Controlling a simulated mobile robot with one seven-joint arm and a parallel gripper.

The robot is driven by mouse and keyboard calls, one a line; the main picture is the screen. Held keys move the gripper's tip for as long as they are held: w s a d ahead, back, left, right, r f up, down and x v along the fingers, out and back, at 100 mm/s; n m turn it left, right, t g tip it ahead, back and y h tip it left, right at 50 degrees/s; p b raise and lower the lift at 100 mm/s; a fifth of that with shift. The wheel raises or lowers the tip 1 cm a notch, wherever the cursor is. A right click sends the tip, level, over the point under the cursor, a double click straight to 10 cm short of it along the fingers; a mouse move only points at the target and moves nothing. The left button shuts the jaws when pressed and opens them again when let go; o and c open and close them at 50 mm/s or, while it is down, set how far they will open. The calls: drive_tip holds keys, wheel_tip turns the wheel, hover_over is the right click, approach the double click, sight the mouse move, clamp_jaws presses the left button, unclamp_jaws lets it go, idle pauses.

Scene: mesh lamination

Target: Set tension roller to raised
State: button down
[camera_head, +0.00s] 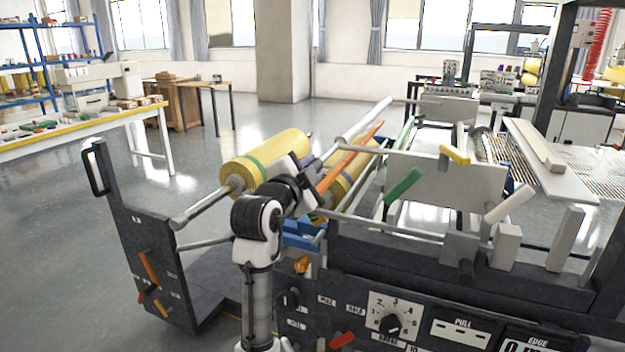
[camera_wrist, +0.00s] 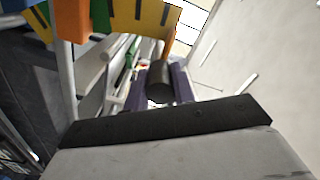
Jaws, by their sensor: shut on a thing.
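My gripper (camera_head: 308,163) is at the near end of the rolls, beside the yellow mesh roll (camera_head: 270,152) and close to the lower end of a sloping orange bar (camera_head: 350,155). In the wrist view, my gripper's purple fingers (camera_wrist: 160,84) are shut on a dark round handle (camera_wrist: 159,80). The handle is mostly hidden by my own wrist in the head view. I cannot tell for sure which bar is the tension roller, or its position. Yellow and orange parts (camera_wrist: 95,18) fill the wrist view's top.
The machine's front panel has a dial (camera_head: 391,323) and a red lever (camera_head: 342,340). A green lever (camera_head: 404,186) and a yellow lever (camera_head: 455,154) stand by the grey plate (camera_head: 440,180). A dark side frame (camera_head: 150,260) stands at left. Floor beyond it is clear.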

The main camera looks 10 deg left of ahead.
drive_tip(key=shift+a+r, duration=0.1)
drive_tip(key=shift+r, duration=0.15)
drive_tip(key=c, duration=1.2)
unclamp_jaws()
drive_tip(key=shift+f, duration=0.1)
drive_tip(key=shift+o, duration=0.2)
drive_tip(key=shift+s, duration=0.1)
drive_tip(key=b+v, duration=0.2)
drive_tip(key=v, duration=1.1)
drive_tip(key=shift+s+b, duration=0.35)
drive_tip(key=shift+a, duration=0.15)
